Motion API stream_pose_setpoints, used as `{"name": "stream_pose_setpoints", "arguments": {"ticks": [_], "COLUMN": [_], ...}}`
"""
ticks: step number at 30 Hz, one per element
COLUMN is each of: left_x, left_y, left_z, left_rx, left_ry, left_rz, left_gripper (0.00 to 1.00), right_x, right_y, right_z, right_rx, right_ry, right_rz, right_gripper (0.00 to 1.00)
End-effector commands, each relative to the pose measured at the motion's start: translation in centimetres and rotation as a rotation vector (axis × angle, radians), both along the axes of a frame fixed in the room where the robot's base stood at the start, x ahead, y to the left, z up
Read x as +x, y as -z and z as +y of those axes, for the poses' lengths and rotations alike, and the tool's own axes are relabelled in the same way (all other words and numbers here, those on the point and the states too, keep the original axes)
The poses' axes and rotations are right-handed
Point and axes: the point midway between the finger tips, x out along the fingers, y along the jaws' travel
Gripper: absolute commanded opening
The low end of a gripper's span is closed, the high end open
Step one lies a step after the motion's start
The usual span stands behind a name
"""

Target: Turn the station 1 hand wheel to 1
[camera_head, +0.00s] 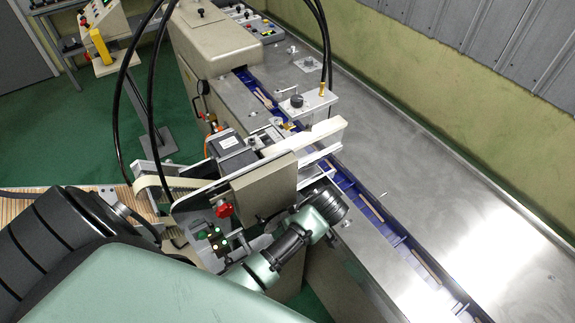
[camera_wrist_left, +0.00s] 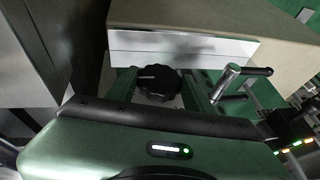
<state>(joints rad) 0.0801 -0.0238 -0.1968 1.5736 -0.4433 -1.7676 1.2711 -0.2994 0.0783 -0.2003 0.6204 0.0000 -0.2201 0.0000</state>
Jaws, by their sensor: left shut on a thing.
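The hand wheel (camera_wrist_left: 158,85) is a black, lobed knob with a short pale mark on its face, seen in the left wrist view just below a pale metal plate. My left gripper (camera_wrist_left: 157,80) has one finger on each side of the wheel and is shut on it. I cannot read any number for the wheel. My right gripper is in neither view.
A crank handle (camera_wrist_left: 240,78) stands close to the right of my left gripper. In the head view, a red knob (camera_head: 223,209) sits on the feeder unit. A blue conveyor channel (camera_head: 345,183) runs along the steel table (camera_head: 440,215). Black hoses (camera_head: 153,75) hang above.

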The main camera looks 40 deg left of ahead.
Motion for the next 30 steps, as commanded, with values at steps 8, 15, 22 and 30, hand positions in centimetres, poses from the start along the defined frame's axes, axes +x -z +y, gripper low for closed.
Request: {"name": "stream_pose_setpoints", "arguments": {"ticks": [8, 15, 22, 30], "left_x": [0.0, 0.1, 0.3, 0.3], "left_y": [0.0, -0.6, -3.9, -6.8], "left_z": [0.0, -0.4, -2.0, -3.3], "left_rx": [0.000, -0.003, -0.003, -0.002], "left_ry": [0.000, 0.001, 0.002, 0.001], "left_rz": [0.000, -0.003, -0.006, -0.001], "left_gripper": [0.73, 0.73, 0.73, 0.73], "right_x": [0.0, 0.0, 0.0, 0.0], "right_y": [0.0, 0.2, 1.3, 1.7], "right_z": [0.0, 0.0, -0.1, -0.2], "right_rx": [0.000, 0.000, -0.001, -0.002], "right_ry": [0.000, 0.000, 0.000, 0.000], "right_rz": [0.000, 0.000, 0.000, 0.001], "right_gripper": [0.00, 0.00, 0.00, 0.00]}}
